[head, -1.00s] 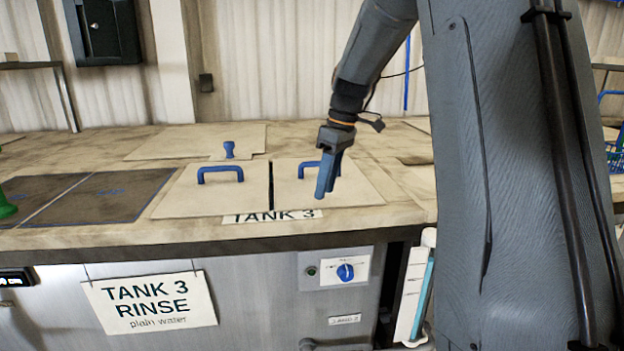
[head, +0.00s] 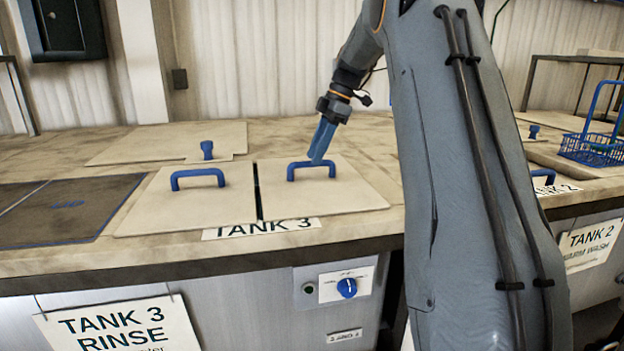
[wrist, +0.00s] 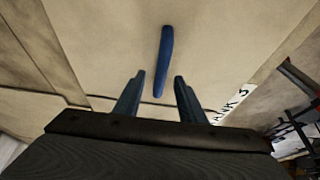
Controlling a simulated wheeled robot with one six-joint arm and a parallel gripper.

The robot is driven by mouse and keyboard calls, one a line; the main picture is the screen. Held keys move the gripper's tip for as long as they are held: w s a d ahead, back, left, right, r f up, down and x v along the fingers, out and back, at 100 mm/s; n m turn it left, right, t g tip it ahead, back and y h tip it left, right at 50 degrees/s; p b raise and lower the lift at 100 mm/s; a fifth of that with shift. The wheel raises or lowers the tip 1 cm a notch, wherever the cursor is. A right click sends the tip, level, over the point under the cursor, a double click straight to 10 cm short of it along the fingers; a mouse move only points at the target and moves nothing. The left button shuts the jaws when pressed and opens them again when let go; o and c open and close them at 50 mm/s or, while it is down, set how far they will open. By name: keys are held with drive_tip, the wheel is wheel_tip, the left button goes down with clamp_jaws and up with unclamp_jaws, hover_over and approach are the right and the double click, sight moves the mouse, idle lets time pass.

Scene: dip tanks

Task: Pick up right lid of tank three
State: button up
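The right lid of tank three (head: 345,198) is a flat beige panel lying on the counter behind the TANK 3 label (head: 262,228). Its blue bar handle (head: 311,171) stands up near the lid's middle. My gripper (head: 318,158) is just above and behind this handle in the head view. In the wrist view the two fingers (wrist: 158,92) are apart and empty, and the blue handle (wrist: 164,60) lies ahead of and between their tips. I cannot tell the exact gap between fingertips and handle. The left lid (head: 190,205) with its own blue handle lies beside it, across a narrow dark gap.
A beige panel with a blue knob (head: 207,150) lies behind the lids. A dark panel (head: 70,208) is at the left. A blue wire basket (head: 592,150) and tank two's label (head: 590,240) are at the right. A blue dial (head: 347,288) is on the front.

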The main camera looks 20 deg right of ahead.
sight(311, 171)
drive_tip(key=shift+p+x, duration=0.6)
drive_tip(key=shift+x, duration=1.35)
drive_tip(key=shift+s, duration=0.1)
clamp_jaws()
drive_tip(key=shift+r, duration=0.1)
